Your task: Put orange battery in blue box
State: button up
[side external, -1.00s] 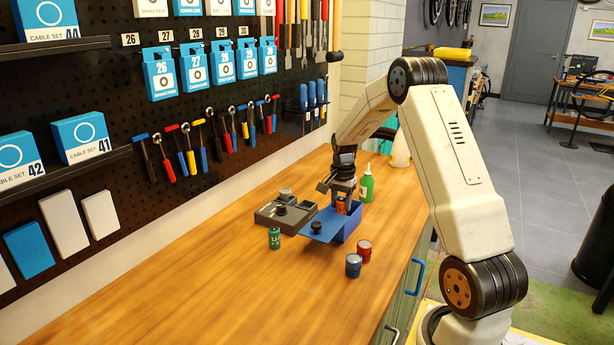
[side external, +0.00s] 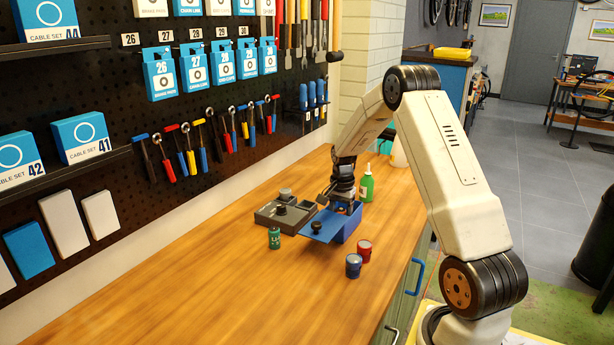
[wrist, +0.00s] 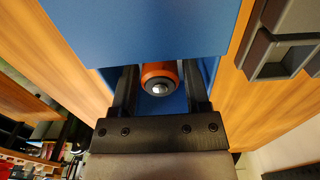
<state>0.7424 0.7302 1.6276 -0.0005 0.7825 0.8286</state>
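The orange battery (wrist: 158,78) is upright between my gripper's fingers in the wrist view, with its metal tip toward the camera. The blue box (side external: 349,229) stands on the bench. Its blue lid (side external: 322,226), with a black knob, lies slanted at the box's left side and fills the top of the wrist view (wrist: 150,30). My gripper (side external: 341,208) is low at the box opening, and blue box interior shows around the battery. The battery's lower end is hidden.
A grey compartment tray (side external: 268,217) stands left of the box. A green battery (side external: 274,238) stands in front of the tray. A blue can (side external: 353,265) and a red can (side external: 364,250) stand in front of the box. A green bottle (side external: 366,187) is behind. The bench's front-left is clear.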

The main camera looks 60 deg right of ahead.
aim_at(340, 210)
notch_tip(340, 210, up, 12)
jog(key=shift+r, duration=0.2)
dwell(0.7)
jog(key=shift+a, duration=0.1)
dwell(0.4)
jog(key=a+n, duration=0.1)
jog(key=a, duration=0.2)
jog(key=w+a+f+n, duration=0.1)
jog(key=a+n, duration=0.1)
jog(key=a, duration=0.1)
jog(key=a+n, duration=0.1)
jog(key=a, duration=0.2)
jog(key=shift+w+a+f+n+t, duration=0.25)
jog(key=shift+w+a+n+t, duration=0.05)
jog(key=shift+w+a, duration=0.1)
jog(key=s+a+f+n, duration=0.1)
jog(key=s+a+n, duration=0.2)
jog(key=a, duration=0.4)
jog(key=s+a+f+n+t, duration=0.1)
jog(key=s+a+f+n, duration=0.1)
jog(key=a+n, duration=0.4)
jog(key=s+a+f+n+t, duration=0.1)
jog(key=s+a+n, duration=0.3)
jog(key=a, duration=0.6)
jog(key=shift+s+a+f, duration=0.25)
jog(key=shift+s+f, duration=0.35)
jog(key=shift+f, duration=0.05)
